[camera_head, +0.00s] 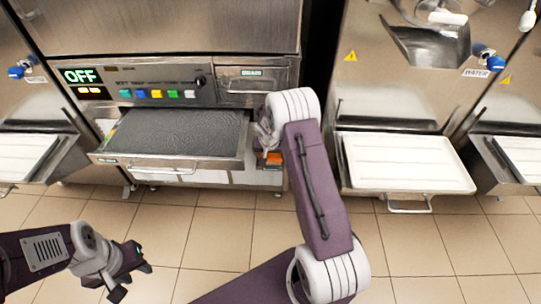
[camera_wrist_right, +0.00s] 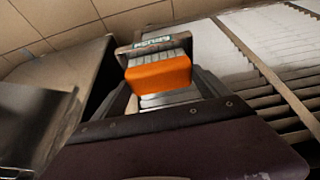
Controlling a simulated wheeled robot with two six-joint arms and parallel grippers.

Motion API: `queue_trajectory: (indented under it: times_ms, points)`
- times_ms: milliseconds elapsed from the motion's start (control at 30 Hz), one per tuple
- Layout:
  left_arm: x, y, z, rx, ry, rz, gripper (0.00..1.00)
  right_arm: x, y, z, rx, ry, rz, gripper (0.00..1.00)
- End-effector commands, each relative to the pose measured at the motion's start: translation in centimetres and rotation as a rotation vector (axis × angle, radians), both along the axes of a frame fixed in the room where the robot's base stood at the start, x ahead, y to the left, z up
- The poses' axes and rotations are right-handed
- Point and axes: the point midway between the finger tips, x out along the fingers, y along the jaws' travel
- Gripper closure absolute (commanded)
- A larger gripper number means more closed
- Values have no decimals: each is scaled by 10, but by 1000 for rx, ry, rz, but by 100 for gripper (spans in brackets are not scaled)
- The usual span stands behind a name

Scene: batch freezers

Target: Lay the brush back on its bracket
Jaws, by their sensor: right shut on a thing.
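The brush, an orange block with pale ridged parts behind it, shows in the right wrist view (camera_wrist_right: 158,72). An orange part of it shows in the head view (camera_head: 272,158), low on the front of the middle machine. My right gripper (camera_wrist_right: 165,88) is shut on it, with dark fingers on both sides. A dark frame with a green-lettered label (camera_wrist_right: 152,43), perhaps the bracket, is right by the brush; I cannot tell whether they touch. My right wrist hides most of this spot in the head view. My left gripper (camera_head: 133,278) is open and empty over the floor.
A wide drawer tray with a dark ribbed surface (camera_head: 180,133) stands out from the middle machine, left of my right gripper. A white tray (camera_head: 405,163) stands out at the right. A control panel with coloured buttons (camera_head: 155,93) is above the drawer. The tiled floor in front is clear.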

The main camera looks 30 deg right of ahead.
Motion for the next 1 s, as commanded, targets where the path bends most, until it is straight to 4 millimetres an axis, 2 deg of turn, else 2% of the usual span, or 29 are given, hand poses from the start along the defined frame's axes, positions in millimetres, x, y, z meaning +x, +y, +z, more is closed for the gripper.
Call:
queue_trajectory:
  times_ms: [167,200,233,433,533,800,1000]
  points:
    - [0,0,-6,0,0,0,64,0,0,-5,0,0,0,52]
    - [0,0,-4,0,0,0,64,0,0,-3,0,0,1,3]
    - [0,0,-4,0,0,0,64,0,0,-3,0,0,0,0]
    - [0,0,-3,0,0,0,64,0,0,-2,1,1,0,0]
    - [0,0,5,0,0,0,64,-1,1,7,0,0,0,0]
    - [0,0,26,0,0,0,64,-23,15,71,1,-3,1,0]
    - [0,0,36,0,0,0,64,-35,22,104,-1,-2,1,0]
